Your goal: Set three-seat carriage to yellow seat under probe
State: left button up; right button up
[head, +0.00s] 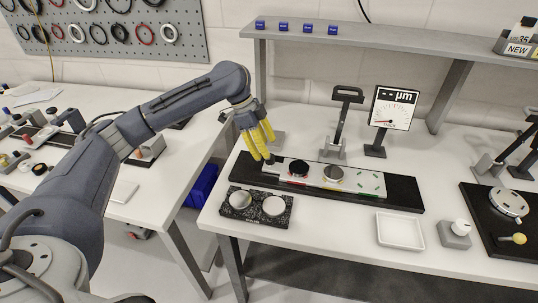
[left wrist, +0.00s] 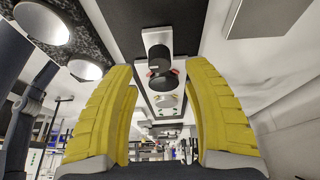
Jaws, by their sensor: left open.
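The three-seat carriage (head: 310,178) is a pale plate on a long black base (head: 398,193). A black disc (head: 299,168) sits at its red-marked left seat, and a grey-gold disc (head: 333,173) sits at the middle seat, which has yellow marks. The right seat (head: 368,182) shows green marks and looks empty. A small dark knob (head: 270,160) stands at the carriage's left end; it also shows in the left wrist view (left wrist: 159,53). My left gripper (head: 265,146) has yellow fingers, spread apart and pointing down just above the knob, with nothing held. I cannot make out the probe. My right gripper is out of view.
A lever stand (head: 345,116) and a µm dial display (head: 389,107) stand behind the base. A shelf (head: 380,39) spans the back.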

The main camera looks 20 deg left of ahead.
pick_arm(q)
jog(key=v, duration=0.7)
jog(key=shift+r, duration=0.2)
jog(key=shift+a, duration=0.1)
